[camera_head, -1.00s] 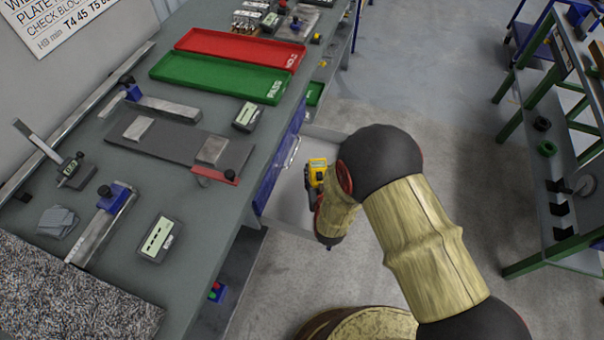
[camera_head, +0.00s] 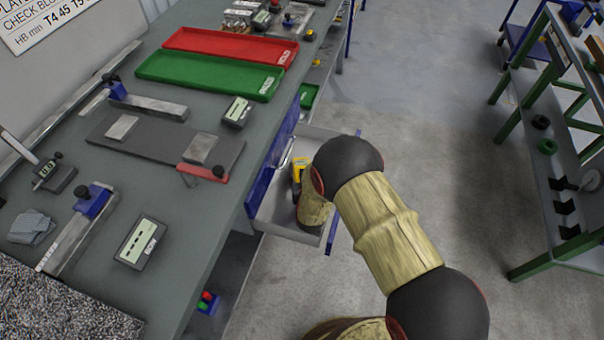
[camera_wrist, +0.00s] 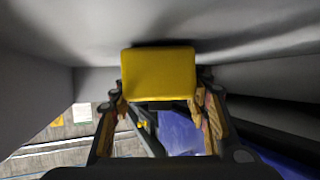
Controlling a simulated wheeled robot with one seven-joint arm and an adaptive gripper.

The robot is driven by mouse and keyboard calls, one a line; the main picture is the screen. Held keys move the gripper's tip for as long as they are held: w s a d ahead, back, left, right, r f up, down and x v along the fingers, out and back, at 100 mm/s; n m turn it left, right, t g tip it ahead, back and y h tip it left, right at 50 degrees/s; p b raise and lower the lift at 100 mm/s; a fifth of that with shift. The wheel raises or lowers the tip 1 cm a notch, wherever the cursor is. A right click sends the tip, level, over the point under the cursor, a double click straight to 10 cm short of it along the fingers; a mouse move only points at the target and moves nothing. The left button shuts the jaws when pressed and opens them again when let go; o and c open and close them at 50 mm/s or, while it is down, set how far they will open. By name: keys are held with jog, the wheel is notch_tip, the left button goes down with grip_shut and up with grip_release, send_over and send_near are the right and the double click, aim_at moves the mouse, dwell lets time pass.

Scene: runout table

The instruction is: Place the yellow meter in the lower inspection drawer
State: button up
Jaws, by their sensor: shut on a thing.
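The yellow meter (camera_head: 298,168) shows in the head view at an open drawer under the bench, partly hidden by my arm. In the wrist view the meter (camera_wrist: 158,74) is a yellow block between the fingers of my gripper (camera_wrist: 160,98), which is shut on it. The open drawer (camera_head: 272,212) is pale grey inside with a blue front. Grey walls stand close around the meter in the wrist view. I cannot tell whether the meter touches the drawer floor. The gripper fingers are hidden behind my arm in the head view.
The bench (camera_head: 195,215) carries a red tray (camera_head: 225,45), a green tray (camera_head: 205,72) and several gauges and blocks. A second, lower opening with a green item (camera_head: 308,95) lies further back. A green-framed rack (camera_head: 540,200) stands at right; the floor between is clear.

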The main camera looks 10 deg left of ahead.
jog(key=shift+f, duration=0.1)
jog(key=shift+f, duration=0.1)
jog(key=o, duration=1.3)
jog(key=shift+c, duration=0.2)
jog(key=shift+o, duration=0.5)
jog(key=p+v, duration=0.3)
jog(key=v, duration=0.3)
jog(key=shift+r, duration=0.25)
jog(key=shift+s+d+r, duration=0.2)
jog(key=shift+s, duration=0.45)
